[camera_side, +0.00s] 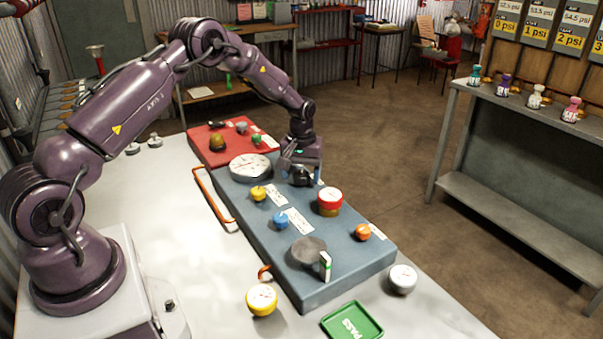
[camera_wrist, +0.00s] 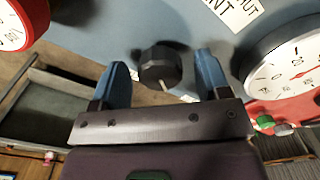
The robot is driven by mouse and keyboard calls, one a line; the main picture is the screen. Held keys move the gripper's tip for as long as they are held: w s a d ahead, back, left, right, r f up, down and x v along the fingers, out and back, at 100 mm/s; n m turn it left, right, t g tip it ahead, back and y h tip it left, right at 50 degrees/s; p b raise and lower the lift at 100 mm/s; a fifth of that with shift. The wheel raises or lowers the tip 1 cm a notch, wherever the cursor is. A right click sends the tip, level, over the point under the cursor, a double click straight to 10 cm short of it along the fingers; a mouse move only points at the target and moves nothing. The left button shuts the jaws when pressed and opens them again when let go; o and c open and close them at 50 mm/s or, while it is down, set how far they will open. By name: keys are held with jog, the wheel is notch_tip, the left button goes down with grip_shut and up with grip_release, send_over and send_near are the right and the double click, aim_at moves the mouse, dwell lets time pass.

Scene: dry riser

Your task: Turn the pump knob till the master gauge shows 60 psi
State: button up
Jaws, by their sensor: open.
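A black faceted knob (camera_wrist: 160,67), seemingly the pump knob, stands on the blue-grey panel (camera_side: 262,238); no label on it is readable. My gripper (camera_wrist: 161,78) is open, with its blue fingers on either side of the knob and a visible gap to each. In the side view my gripper (camera_side: 301,176) is low over the panel's far right edge and largely hides the knob. A large white-faced gauge (camera_side: 250,167), perhaps the master gauge, lies left of my gripper. It also shows at right in the wrist view (camera_wrist: 295,65), with a red needle; its reading is unclear.
A red-rimmed gauge (camera_side: 329,200), yellow knob (camera_side: 258,193), blue knob (camera_side: 280,220) and orange knob (camera_side: 363,232) stand on the panel. A red panel (camera_side: 208,153) adjoins it. A yellow gauge (camera_side: 261,299), loose white gauge (camera_side: 402,279) and green PASS tray (camera_side: 352,322) lie in front.

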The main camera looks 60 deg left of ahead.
aim_at(302, 174)
jog(key=c, duration=0.9)
jog(key=shift+m, duration=2.5)
jog(key=shift+c, duration=0.2)
jog(key=o, duration=0.9)
jog(key=shift+o, duration=0.2)
notch_tip(302, 174, up, 13)
